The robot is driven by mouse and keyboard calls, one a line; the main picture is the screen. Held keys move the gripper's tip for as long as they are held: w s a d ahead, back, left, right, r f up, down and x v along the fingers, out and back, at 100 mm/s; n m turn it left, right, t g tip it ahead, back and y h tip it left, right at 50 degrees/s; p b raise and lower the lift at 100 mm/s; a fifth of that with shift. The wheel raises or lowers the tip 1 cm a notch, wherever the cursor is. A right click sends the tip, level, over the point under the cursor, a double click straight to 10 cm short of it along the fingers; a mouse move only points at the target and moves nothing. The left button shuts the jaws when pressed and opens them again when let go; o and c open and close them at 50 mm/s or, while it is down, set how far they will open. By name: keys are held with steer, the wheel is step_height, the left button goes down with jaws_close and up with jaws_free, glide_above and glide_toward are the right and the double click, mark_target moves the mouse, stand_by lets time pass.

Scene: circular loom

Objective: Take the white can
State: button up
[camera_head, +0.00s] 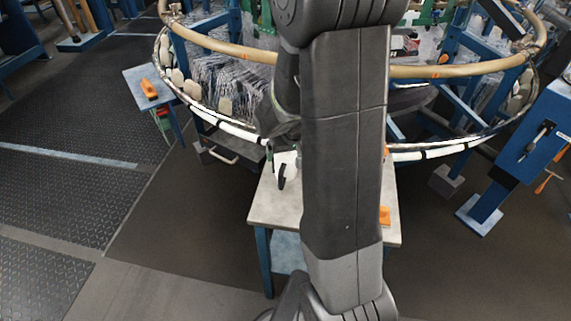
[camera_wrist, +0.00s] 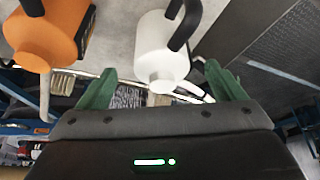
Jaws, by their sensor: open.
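The white can (camera_wrist: 158,45) with a black handle shows in the wrist view at the top middle. In the head view, part of the white can (camera_head: 280,172) shows at the left of my arm, on a small grey-topped table (camera_head: 275,205). My gripper (camera_wrist: 160,72) is open and empty, its green fingers on either side of the can's lower end in the picture. I cannot tell how far the fingers are from the can.
An orange can (camera_wrist: 45,35) stands beside the white can, left in the wrist view. An orange item (camera_head: 385,216) lies at the table's right side. The large loom ring (camera_head: 235,50) curves behind the table. Open floor (camera_head: 170,230) lies to the left.

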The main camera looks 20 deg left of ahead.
steer(key=shift+x, duration=3.25)
steer(key=shift+a, duration=0.1)
steer(key=shift+c, duration=0.2)
steer(key=c, duration=1.2)
